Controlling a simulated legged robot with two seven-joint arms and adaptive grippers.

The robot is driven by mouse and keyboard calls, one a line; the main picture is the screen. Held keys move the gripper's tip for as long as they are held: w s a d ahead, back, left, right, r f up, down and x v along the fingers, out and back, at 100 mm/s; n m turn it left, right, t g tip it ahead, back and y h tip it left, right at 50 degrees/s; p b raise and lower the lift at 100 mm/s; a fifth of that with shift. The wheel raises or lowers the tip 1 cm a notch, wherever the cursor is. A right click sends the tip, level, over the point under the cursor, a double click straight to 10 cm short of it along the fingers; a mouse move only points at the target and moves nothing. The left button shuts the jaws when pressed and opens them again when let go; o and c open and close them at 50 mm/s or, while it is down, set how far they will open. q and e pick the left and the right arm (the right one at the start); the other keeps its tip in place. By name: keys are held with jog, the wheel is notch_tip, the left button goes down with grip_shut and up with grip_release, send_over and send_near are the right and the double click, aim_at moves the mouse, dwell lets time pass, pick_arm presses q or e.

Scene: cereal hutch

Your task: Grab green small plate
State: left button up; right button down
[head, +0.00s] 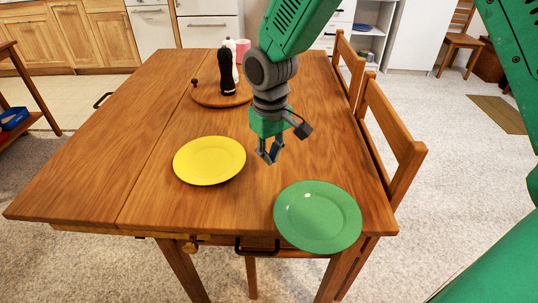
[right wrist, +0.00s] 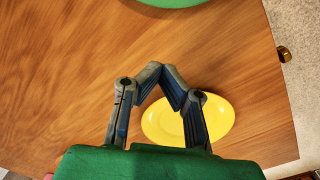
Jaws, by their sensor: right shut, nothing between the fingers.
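A green plate (head: 318,216) lies flat at the front right corner of the wooden table. Part of its rim also shows at the top edge of the right wrist view (right wrist: 172,2). My right gripper (head: 269,159) is above the table, behind and to the left of the green plate and to the right of the yellow plate. Its fingertips (right wrist: 166,72) meet in the right wrist view, shut and empty, apart from the green plate. My left gripper does not show.
A yellow plate (head: 209,160) lies left of my right gripper; it also shows in the right wrist view (right wrist: 222,116). A round wooden tray (head: 207,97) at the back holds a dark mill (head: 227,82). Chairs (head: 396,140) line the table's right side. The table's left side (head: 110,150) is clear.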

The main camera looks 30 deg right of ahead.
aim_at(282, 191)
jog(key=f, duration=0.2)
jog(key=d+f+b, duration=0.1)
jog(key=f, duration=0.3)
jog(key=shift+d+f, duration=0.4)
jog(key=s, duration=0.1)
jog(key=s+b, duration=0.1)
jog(key=s, duration=0.1)
jog(key=shift+s+d+f, duration=0.1)
jog(key=shift+s+d, duration=0.05)
jog(key=shift+d, duration=0.25)
jog(key=shift+s+a, duration=0.2)
jog(key=shift+s, duration=0.1)
jog(key=shift+s+a+r, duration=0.1)
jog(key=shift+a+r, duration=0.15)
jog(key=shift+a, duration=0.35)
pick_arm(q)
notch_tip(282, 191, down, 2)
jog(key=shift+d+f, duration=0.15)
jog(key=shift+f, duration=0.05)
pick_arm(e)
jog(key=shift+d, duration=0.1)
